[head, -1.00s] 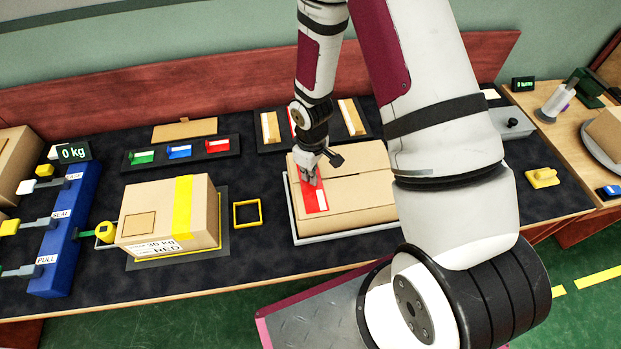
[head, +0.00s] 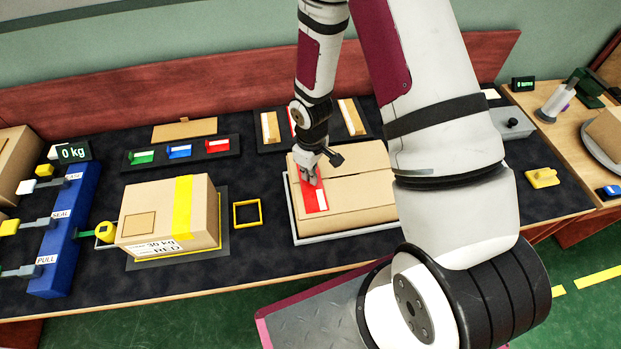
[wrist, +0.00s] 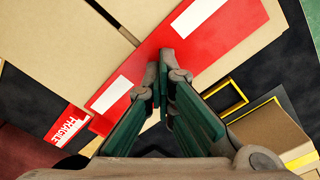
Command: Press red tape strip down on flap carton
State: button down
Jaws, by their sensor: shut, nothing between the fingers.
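The flap carton (head: 358,196) sits in a pale tray (head: 293,228) near the middle of the bench. The red tape strip (head: 315,200) with white patches lies along the carton's left part; it also crosses the wrist view (wrist: 185,62). My gripper (head: 308,181) is over the far part of the strip, at or just above it; I cannot tell if it touches. In the wrist view its green-padded fingers (wrist: 160,88) are together with nothing between them. The fingers hide a bit of the strip. My arm hides the carton's right end.
A yellow-taped carton (head: 150,222) stands on the left beside a yellow square frame (head: 247,213). Behind is a rack of green, blue and red items (head: 180,152). A blue lever block (head: 68,235) stands at far left.

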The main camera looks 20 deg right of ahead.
jog(key=shift+s+r+p, duration=0.15)
jog(key=shift+r+p, duration=0.8)
jog(key=shift+r, duration=1.5)
